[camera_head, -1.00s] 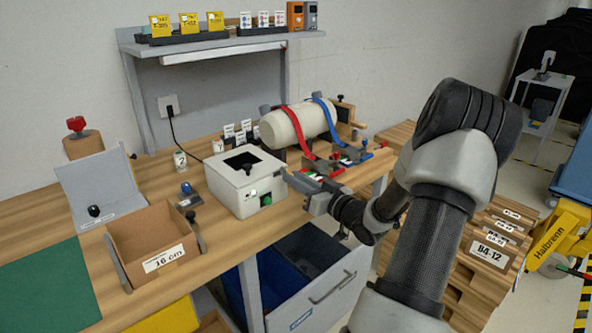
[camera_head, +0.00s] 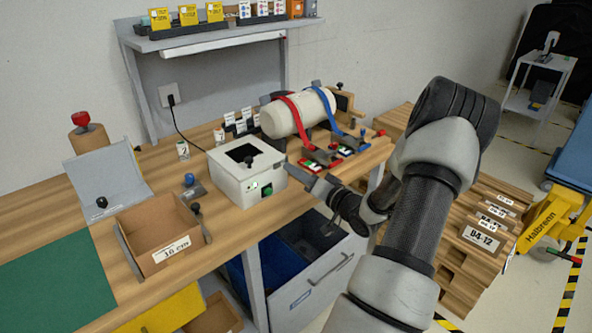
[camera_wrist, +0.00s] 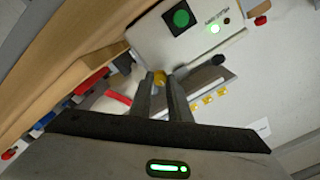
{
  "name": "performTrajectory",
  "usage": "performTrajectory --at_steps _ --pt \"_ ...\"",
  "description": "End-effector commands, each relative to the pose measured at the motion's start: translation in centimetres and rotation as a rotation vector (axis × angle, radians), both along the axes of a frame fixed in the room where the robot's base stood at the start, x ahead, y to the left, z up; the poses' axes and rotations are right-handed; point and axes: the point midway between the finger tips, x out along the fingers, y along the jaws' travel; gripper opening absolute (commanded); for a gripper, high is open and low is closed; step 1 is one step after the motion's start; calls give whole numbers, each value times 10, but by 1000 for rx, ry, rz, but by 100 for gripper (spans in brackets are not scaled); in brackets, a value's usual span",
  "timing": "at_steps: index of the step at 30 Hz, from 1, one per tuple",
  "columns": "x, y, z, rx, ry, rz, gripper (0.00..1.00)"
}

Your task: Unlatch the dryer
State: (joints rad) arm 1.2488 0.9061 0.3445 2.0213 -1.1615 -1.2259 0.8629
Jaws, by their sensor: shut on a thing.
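The dryer, a white box (camera_head: 238,190) with a dark window on top, stands on the wooden bench. Its green button (camera_head: 267,190) faces the front. In the head view my gripper (camera_head: 299,170) is at the box's right side.
A white cylinder (camera_head: 305,112) under red and blue straps lies behind my gripper. A cardboard box (camera_head: 160,258) and a grey knobbed stand (camera_head: 110,180) are on the left. A drawer (camera_head: 322,285) is open below the bench. Wooden crates (camera_head: 478,225) are at the right.

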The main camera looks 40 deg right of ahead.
Motion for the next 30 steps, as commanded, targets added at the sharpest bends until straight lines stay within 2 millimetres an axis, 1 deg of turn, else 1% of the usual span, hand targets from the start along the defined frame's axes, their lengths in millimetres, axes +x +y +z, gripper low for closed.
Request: performTrajectory --at_steps 10,11,13,14,22,24,26,29,30 --pt "-1 0 -1 2 2 0 0" --pt "-1 0 -1 2 2 0 22" --pt "-1 0 -1 2 2 0 33" --pt "-1 0 -1 2 2 0 35" --pt "-1 0 0 1 1 -1 35" --pt "-4 -1 0 1 1 -1 35" --pt "-9 -2 0 1 1 -3 35" --pt "-24 -3 0 0 3 -3 35" --pt "-33 -4 0 2 3 -4 35"
